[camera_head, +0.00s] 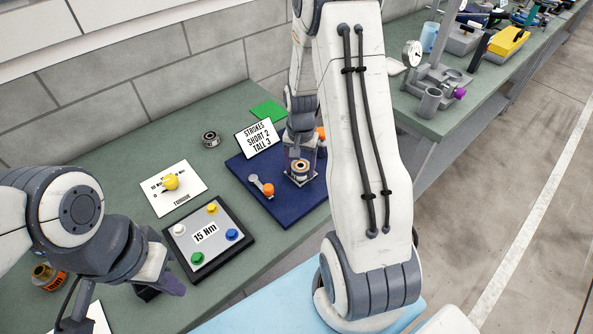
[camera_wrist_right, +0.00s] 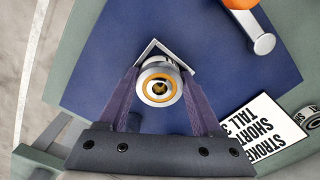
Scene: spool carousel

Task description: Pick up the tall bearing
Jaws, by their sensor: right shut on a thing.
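A bearing (camera_head: 300,167) with a steel outer ring and an orange-gold inner ring stands upright at the blue board (camera_head: 243,169), by a metal corner bracket. In the right wrist view the bearing (camera_wrist_right: 159,87) sits between the two purple fingers of my right gripper (camera_wrist_right: 160,92), which is shut on it. The angled bracket (camera_wrist_right: 150,48) shows just beyond it. Another, dark-and-steel bearing (camera_head: 211,139) stands apart on the green table. My left gripper (camera_head: 160,287) hangs over the table's front left, away from both bearings; its finger gap is not clear.
A sign (camera_head: 259,139) reads STROKES SHORT 2 TALL 3. An orange-knobbed lever (camera_head: 267,189) is on the blue board. A 15 Nm button panel (camera_head: 207,236) and a torque dial card (camera_head: 173,187) lie to the left. A green square (camera_head: 268,110) lies behind.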

